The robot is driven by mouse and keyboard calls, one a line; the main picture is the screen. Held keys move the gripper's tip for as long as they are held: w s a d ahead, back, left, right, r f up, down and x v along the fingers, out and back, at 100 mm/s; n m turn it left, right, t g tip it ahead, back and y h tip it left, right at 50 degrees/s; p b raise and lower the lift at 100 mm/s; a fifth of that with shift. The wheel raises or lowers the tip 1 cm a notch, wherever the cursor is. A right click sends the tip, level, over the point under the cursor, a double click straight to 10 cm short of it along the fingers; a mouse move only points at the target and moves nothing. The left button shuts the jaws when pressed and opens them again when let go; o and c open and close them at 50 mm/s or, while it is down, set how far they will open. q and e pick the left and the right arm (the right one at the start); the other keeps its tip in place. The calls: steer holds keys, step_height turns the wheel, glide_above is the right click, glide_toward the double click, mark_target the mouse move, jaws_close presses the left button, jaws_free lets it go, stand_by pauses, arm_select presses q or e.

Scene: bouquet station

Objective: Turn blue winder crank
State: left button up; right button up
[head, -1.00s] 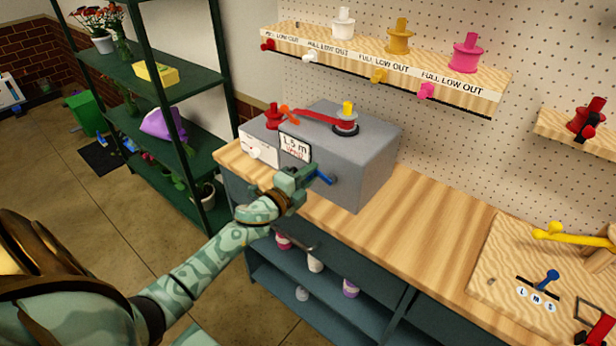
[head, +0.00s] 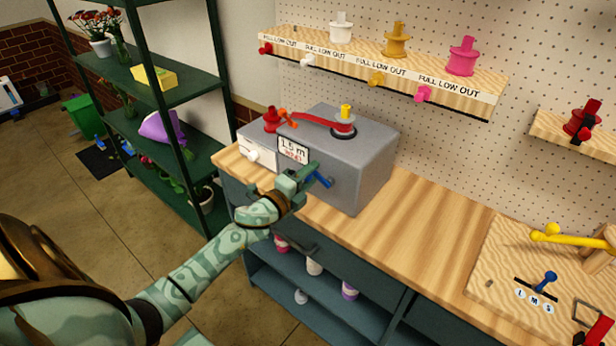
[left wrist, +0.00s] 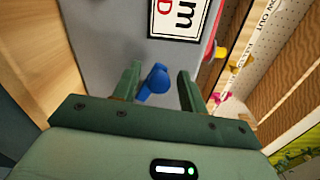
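The winder is a grey box (head: 362,165) on the bench, with a sign reading 1.5 m (head: 293,150) on its front. Its blue crank (head: 322,180) sticks out of the front face, beside the tip of my left gripper (head: 308,176). In the left wrist view the crank's blue knob (left wrist: 154,83) lies between the two green fingers (left wrist: 160,84). The fingers stand apart with a visible gap on the right of the knob; contact on the left is unclear. Part of the crank is hidden by my gripper in the head view. My right gripper is not seen.
Red ribbon (head: 318,121) runs across the winder's top to a spool with a yellow knob (head: 346,112). A spool shelf (head: 380,75) hangs above. Bare bench top (head: 425,225) lies to the right, then a wooden board (head: 505,260) with a blue lever.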

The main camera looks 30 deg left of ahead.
arm_select(q)
steer(key=s+a, duration=0.1)
steer(key=s, duration=1.5)
steer(key=shift+s+a, duration=0.15)
